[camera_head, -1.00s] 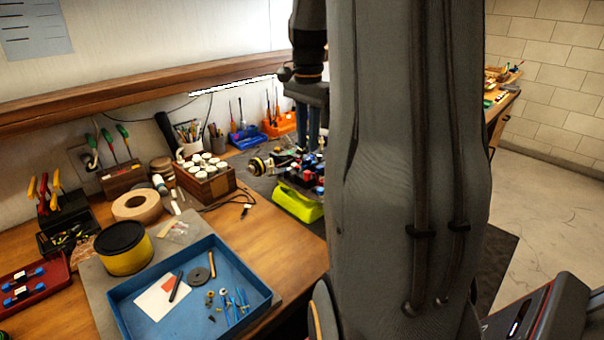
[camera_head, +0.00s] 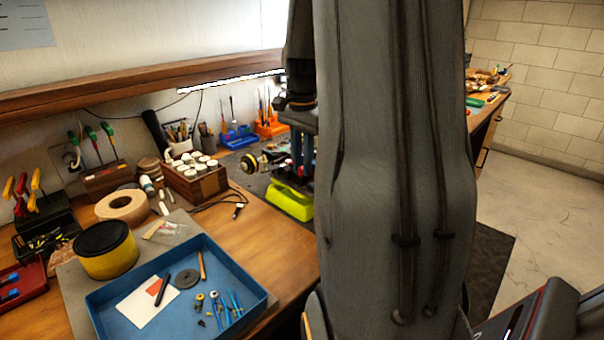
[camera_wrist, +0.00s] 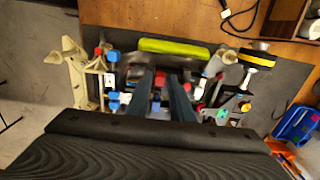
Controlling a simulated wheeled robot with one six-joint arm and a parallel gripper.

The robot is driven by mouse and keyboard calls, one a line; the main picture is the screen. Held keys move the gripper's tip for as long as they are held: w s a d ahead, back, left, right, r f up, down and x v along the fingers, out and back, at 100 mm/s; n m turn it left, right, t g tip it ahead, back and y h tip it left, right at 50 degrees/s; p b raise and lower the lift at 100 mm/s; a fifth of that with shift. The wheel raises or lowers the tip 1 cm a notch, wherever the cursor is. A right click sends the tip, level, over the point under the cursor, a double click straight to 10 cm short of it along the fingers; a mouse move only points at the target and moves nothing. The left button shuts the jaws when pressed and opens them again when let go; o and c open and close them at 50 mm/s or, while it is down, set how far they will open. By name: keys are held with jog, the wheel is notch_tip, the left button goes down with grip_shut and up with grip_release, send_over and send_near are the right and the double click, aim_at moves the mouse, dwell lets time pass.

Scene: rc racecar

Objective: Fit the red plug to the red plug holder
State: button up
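The RC car chassis (camera_head: 281,160) sits on a bright yellow-green stand (camera_head: 290,199) on the bench, partly hidden behind my arm. In the wrist view the chassis lies under my gripper (camera_wrist: 164,76), with red, blue and white parts. My two fingers point down into these parts and stand apart with a gap between them. A small red part (camera_wrist: 156,97) shows between the fingers, and another red part (camera_wrist: 98,51) shows at the left. I cannot tell which is the red plug or its holder, or whether the fingers touch anything. My gripper also shows in the head view (camera_head: 303,172).
A blue tray (camera_head: 262,296) with small tools lies at the front. A yellow tin (camera_head: 107,258), a tape roll (camera_head: 124,205) and a wooden box of white-capped jars (camera_head: 213,182) stand left of the car. Blue (camera_head: 238,139) and orange (camera_head: 268,128) tool holders stand behind it.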

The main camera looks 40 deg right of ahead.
grip_shut()
jog(key=shift+r+p, duration=0.6)
jog(key=shift+p, duration=0.1)
dwell(0.6)
jog(key=shift+r+p, duration=1.75)
jog(key=shift+r, duration=0.2)
jog(key=d+r+m, duration=0.1)
jog(key=m, duration=0.5)
jog(key=s+d+m+p, duration=0.1)
jog(key=m, duration=0.5)
jog(key=s+d+r+m+p, duration=0.1)
jog(key=m, duration=0.5)
jog(key=shift+s+r, duration=0.2)
jog(key=shift+r, duration=0.1)
